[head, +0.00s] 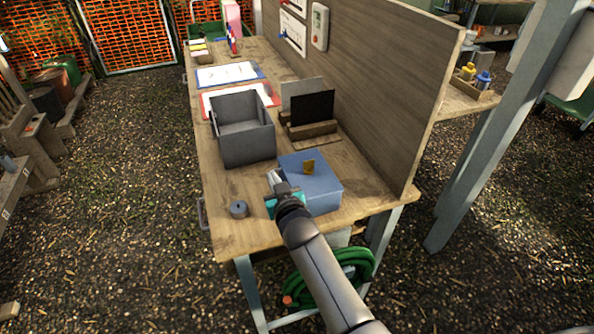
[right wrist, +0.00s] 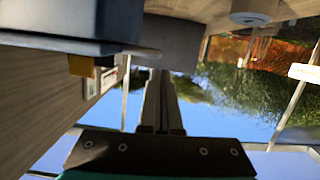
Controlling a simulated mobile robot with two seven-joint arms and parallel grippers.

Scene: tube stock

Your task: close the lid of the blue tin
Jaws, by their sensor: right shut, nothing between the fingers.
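The blue tin (head: 322,192) stands at the near end of the workbench. Its blue top lies flat over it, with a small yellow tab (head: 309,166) standing up from it. I cannot tell whether a thin gap is left under the lid. In the right wrist view the dark blue tin (right wrist: 60,20) fills the upper left, and its yellow tab (right wrist: 82,66) hangs downward there. My right gripper (head: 272,176) is at the tin's left side in the head view, shut and empty. Its fingers (right wrist: 161,85) are together. My left gripper is out of view.
A grey open box (head: 248,148) stands behind the tin. A dark panel in a wooden stand (head: 312,128) is at the back, before a wooden partition (head: 380,100). A small grey round object (head: 238,209) sits near the bench's left edge. Bare bench (head: 245,235) lies in front.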

